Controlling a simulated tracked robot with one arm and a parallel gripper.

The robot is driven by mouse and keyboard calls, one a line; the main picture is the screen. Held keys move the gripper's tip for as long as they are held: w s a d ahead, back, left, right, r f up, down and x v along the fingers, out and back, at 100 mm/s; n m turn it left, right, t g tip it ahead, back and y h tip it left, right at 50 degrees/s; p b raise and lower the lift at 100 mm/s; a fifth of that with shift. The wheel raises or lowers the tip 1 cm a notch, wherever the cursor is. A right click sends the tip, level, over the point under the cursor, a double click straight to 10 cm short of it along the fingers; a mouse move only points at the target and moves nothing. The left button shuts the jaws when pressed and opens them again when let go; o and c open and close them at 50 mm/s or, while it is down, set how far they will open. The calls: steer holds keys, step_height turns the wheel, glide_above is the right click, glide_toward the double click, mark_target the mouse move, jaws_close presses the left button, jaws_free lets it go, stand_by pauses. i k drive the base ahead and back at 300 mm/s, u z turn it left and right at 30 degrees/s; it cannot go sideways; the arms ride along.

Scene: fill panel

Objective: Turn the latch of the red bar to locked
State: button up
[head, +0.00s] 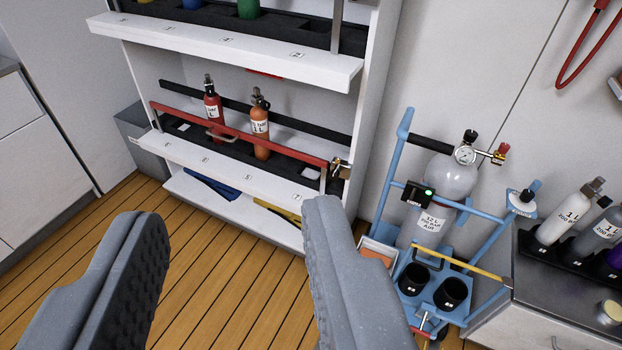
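The red bar (262,139) runs across the front of the lower rack shelf, in front of a red bottle (213,108) and an orange bottle (260,127). A small handle (222,136) sits on the bar left of its middle. The latch (339,169) is a small brass and dark fitting at the bar's right end, on the shelf's right side. Its exact setting is too small to tell. My gripper (225,225) is open and empty, with its two grey fingers wide apart in front of and below the shelf. It is apart from the bar and the latch.
A blue cart (390,170) with a large grey cylinder (442,182) stands right of the rack, close to the latch side. A bench (565,295) with several bottles is at the far right. A grey bin (140,140) stands left of the rack. Wooden floor (215,300) in front is clear.

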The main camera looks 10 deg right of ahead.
mark_target(336, 173)
steer(key=u, duration=0.1)
steer(key=i, duration=1)
steer(key=z, duration=0.1)
